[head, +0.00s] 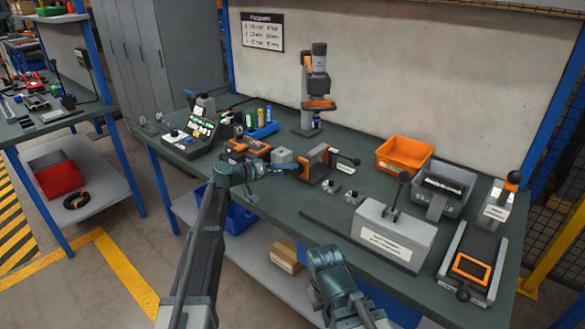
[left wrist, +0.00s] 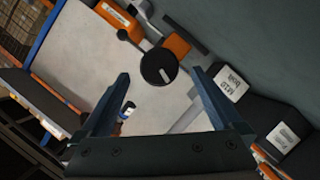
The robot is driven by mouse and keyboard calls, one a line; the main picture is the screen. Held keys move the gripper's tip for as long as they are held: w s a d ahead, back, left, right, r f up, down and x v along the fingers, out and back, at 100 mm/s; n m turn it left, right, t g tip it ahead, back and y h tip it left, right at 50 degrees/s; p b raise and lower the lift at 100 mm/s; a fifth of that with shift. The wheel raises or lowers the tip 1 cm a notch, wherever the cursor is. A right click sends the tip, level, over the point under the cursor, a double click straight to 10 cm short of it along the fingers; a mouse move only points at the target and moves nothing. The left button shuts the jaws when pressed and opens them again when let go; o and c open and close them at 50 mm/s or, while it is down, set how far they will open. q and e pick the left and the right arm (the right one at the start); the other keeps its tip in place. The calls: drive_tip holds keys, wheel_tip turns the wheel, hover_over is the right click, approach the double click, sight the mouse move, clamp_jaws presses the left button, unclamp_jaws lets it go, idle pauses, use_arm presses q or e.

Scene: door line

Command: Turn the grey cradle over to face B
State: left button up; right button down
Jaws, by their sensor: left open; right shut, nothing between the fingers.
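The grey cradle (head: 329,165) appears to be the grey part of the small fixture with orange plates on the bench, with a black-knobbed lever at its right. Its face letter cannot be read. My left gripper (head: 287,168) points right toward it from just left. In the left wrist view, my left gripper (left wrist: 162,73) is open and empty. A round black knob (left wrist: 158,68) with a white mark shows beyond and between its fingertips, beside an orange block (left wrist: 178,47). My right gripper (head: 318,294) is low in front of the bench, its fingers mostly hidden by my arm.
A grey cube (head: 283,156) sits close to my left gripper. A tall orange-and-grey device (head: 316,85) stands behind. An orange bin (head: 403,153), a labelled grey box with a lever (head: 393,237) and an orange-framed tray fixture (head: 470,266) stand to the right.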

use_arm(q)
drive_tip(key=p+v, duration=0.2)
drive_tip(key=v, duration=0.7)
drive_tip(key=shift+a, duration=0.1)
